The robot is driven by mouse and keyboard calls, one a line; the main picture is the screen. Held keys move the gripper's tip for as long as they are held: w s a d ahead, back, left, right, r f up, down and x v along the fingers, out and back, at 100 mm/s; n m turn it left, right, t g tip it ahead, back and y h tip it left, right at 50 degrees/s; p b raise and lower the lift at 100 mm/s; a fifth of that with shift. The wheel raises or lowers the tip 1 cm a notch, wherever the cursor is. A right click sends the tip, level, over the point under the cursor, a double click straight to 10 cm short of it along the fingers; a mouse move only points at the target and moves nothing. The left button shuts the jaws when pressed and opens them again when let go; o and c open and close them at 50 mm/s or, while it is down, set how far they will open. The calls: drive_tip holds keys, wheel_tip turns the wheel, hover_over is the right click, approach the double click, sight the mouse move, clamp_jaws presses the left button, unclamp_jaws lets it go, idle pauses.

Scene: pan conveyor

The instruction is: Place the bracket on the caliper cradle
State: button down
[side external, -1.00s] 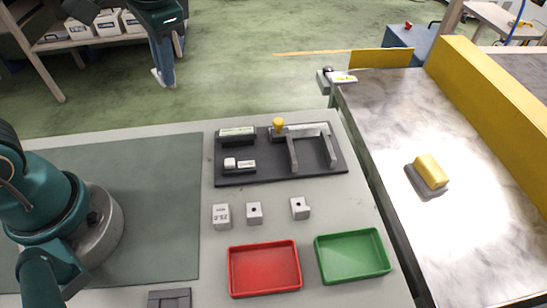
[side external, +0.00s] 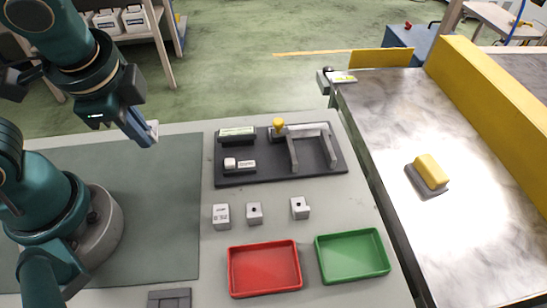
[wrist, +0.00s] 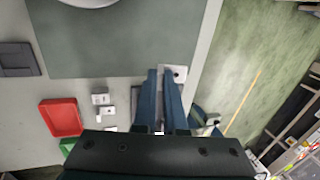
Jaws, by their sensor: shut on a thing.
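My gripper (side external: 146,133) is in the upper left of the side view, raised over the back edge of the table. Its blue fingers are shut on a small light grey piece, seemingly the bracket (wrist: 178,74), which shows a dark hole in the wrist view. In the side view only a pale bit of it shows at the fingertips. A grey two-legged stand, seemingly the caliper cradle (side external: 293,152), is on a dark board (side external: 265,177) well to the right of my gripper. The board also holds a yellow-knobbed part (side external: 279,125). My fingers hide part of the board in the wrist view.
Three grey blocks (side external: 254,212) stand in front of the board. A red tray (side external: 264,270) and a green tray (side external: 352,257) are nearer the front. A conveyor (side external: 470,220) at right carries a yellow-topped item (side external: 431,171). The green mat (side external: 150,220) is mostly clear.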

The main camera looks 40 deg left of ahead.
sight(169, 179)
drive_tip(key=shift+f, duration=4.8)
drive_tip(key=shift+f, duration=0.2)
drive_tip(key=c, duration=1)
unclamp_jaws()
drive_tip(key=shift+r, duration=0.15)
drive_tip(key=shift+d+r, duration=0.15)
drive_tip(key=shift+r, duration=0.45)
drive_tip(key=shift+v, duration=1.75)
drive_tip(key=r+n+t, duration=0.1)
drive_tip(key=r+n, duration=0.1)
drive_tip(key=r, duration=0.1)
drive_tip(key=r+n+t+h, duration=0.1)
drive_tip(key=r+n, duration=0.2)
drive_tip(key=w+a+r+n+h, duration=0.1)
drive_tip(key=r+n, duration=0.2)
drive_tip(key=shift+t, duration=0.4)
drive_tip(key=shift+s+r+n, duration=0.1)
drive_tip(key=shift+r+n, duration=0.2)
drive_tip(key=shift+r, duration=0.25)
